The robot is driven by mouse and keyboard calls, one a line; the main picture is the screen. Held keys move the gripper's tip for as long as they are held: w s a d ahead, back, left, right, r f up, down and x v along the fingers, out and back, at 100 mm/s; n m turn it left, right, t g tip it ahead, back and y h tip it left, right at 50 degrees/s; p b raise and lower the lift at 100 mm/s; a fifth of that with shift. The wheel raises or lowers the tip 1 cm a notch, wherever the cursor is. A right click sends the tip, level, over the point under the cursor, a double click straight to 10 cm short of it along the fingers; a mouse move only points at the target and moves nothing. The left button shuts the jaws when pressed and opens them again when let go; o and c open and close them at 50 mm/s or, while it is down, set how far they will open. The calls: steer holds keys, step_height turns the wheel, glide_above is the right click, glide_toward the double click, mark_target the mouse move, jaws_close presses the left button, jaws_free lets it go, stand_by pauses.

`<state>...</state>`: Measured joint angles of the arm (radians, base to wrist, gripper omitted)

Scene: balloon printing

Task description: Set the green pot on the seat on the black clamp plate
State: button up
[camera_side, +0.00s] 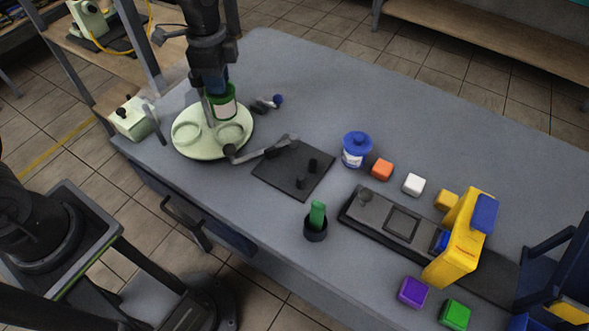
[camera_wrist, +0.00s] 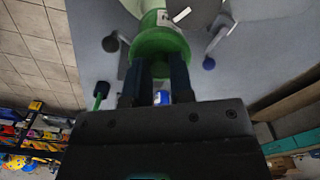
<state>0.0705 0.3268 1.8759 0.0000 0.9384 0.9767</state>
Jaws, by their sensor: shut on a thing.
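The green pot (camera_side: 224,106), with a white label, is upright at the back of the round pale-green turntable (camera_side: 185,148). My gripper (camera_side: 219,88) is shut on it from above. I cannot tell whether the pot still touches the turntable. In the wrist view the green pot (camera_wrist: 158,42) sits between the two dark fingers of my gripper (camera_wrist: 160,66). The black clamp plate (camera_side: 270,174) lies flat on the table, right of the turntable. Small dark blocks stand on it, and a lever arm lies across its back left. Its seat is not clearly seen.
A blue-lidded jar (camera_side: 356,150) and orange (camera_side: 382,170) and white (camera_side: 414,185) cubes stand right of the plate. A black cup with a green handle (camera_side: 316,228) is in front. A blue-knobbed lever (camera_side: 268,103) is near the pot. A yellow machine (camera_side: 461,240) stands far right.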

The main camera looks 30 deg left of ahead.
stand_by(0.3)
steer(key=d, duration=1.8)
stand_by(0.4)
stand_by(0.5)
step_height(320, 180, down, 7)
steer(key=shift+r, duration=0.2)
stand_by(0.8)
steer(key=shift+f, duration=0.95)
stand_by(1.6)
steer(key=o, duration=0.7)
